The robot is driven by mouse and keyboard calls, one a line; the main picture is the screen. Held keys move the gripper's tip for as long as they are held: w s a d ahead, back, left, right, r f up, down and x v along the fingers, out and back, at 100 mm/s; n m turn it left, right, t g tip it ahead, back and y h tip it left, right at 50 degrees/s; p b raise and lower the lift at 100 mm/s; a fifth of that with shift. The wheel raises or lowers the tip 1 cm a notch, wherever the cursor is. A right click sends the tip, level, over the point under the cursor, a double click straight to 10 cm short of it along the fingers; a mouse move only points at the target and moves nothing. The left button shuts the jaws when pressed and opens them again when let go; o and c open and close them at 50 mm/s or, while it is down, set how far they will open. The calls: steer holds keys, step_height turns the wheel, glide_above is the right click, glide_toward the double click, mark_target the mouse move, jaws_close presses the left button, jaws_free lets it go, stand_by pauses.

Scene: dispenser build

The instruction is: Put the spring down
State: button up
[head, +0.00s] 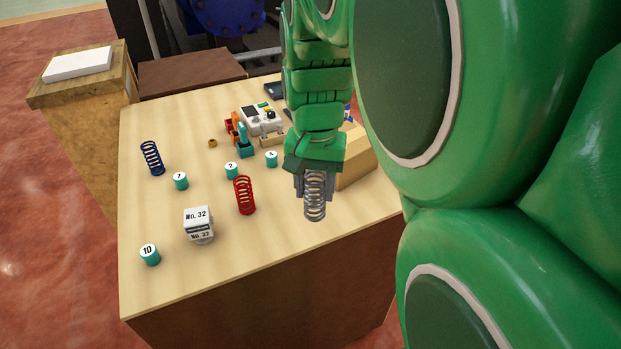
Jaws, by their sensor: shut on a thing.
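A grey metal spring (315,198) hangs upright in my gripper (314,178). The green gripper is shut on its upper part, at the right side of the wooden table (190,277). I cannot tell whether the spring's lower end touches the table top or is above it. A red spring (245,196) stands on the table to the left of my gripper. A dark blue spring (152,158) stands near the table's left edge.
Several numbered teal cylinders (180,181) and a white "No. 32" block (199,222) stand on the table. A white device (262,120) and a tan wooden block (357,158) are behind. The front of the table is clear.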

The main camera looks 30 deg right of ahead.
steer(key=shift+s+r, duration=0.25)
steer(key=shift+s, duration=0.1)
steer(key=shift+r, duration=0.15)
steer(key=w+d+r+m, duration=0.1)
steer(key=w+d+r, duration=0.35)
steer(key=d, duration=0.35)
steer(key=w+d+r+m, duration=0.1)
steer(key=w+d+r, duration=0.35)
steer(key=d, duration=0.35)
steer(key=shift+w+d+f, duration=1)
steer(key=shift+w+f, duration=0.9)
steer(key=shift+f, duration=0.1)
steer(key=shift+w+d+f, duration=1)
steer(key=shift+w+f, duration=0.95)
steer(key=shift+f, duration=0.1)
steer(key=shift+w+d+f, duration=1)
steer(key=shift+w+f, duration=0.9)
steer(key=shift+f, duration=0.1)
steer(key=shift+f, duration=0.1)
steer(key=o, duration=1.1)
